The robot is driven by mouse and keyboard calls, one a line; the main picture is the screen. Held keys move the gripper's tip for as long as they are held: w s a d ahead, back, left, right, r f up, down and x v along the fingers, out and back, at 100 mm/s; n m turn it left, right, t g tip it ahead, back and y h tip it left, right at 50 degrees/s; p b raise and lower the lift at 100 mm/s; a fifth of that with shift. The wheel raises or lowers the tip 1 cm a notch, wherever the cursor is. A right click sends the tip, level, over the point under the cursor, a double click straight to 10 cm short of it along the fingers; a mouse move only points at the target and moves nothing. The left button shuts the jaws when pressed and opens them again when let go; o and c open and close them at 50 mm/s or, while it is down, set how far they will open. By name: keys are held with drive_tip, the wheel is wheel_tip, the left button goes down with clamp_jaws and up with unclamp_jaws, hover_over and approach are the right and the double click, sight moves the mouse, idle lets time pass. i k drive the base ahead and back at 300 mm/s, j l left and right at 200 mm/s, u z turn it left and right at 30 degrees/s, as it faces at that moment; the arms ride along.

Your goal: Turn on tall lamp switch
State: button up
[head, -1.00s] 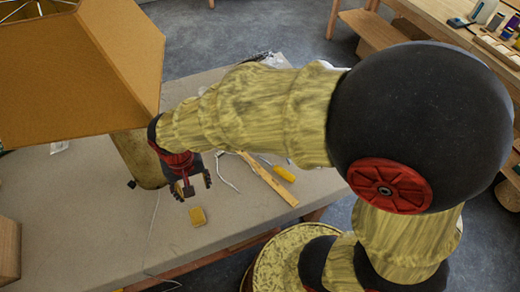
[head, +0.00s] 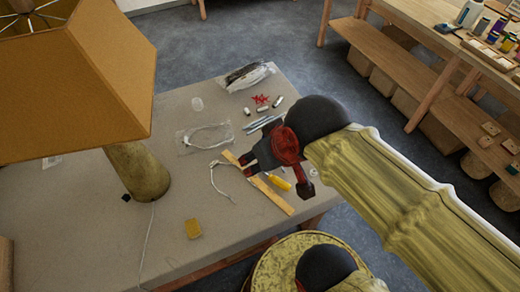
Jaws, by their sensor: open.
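The tall lamp stands at the left of the head view, with a large tan-orange shade (head: 85,85) on a yellowish round base (head: 138,172). A small black knob (head: 125,197), possibly the switch, sticks out low on the base's left side. I cannot tell whether the lamp is lit. My gripper (head: 246,166) is open, over the table to the right of the base and well apart from it. It is above a wooden strip (head: 272,196), and nothing shows between its fingers.
A white cord (head: 148,240) runs from the base toward the table's near edge. A yellow-handled tool (head: 279,182), bagged parts (head: 207,137) and red pieces (head: 261,99) lie on the table (head: 225,240). The front middle is mostly clear.

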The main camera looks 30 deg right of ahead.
sight(126, 197)
drive_tip(key=k+j+u, duration=0.2)
drive_tip(key=u, duration=0.25)
drive_tip(key=k+j+u, duration=0.4)
drive_tip(key=i+j, duration=0.25)
drive_tip(key=i, duration=0.15)
drive_tip(key=i+j+u, duration=0.15)
drive_tip(key=i, duration=0.3)
drive_tip(key=j, duration=0.05)
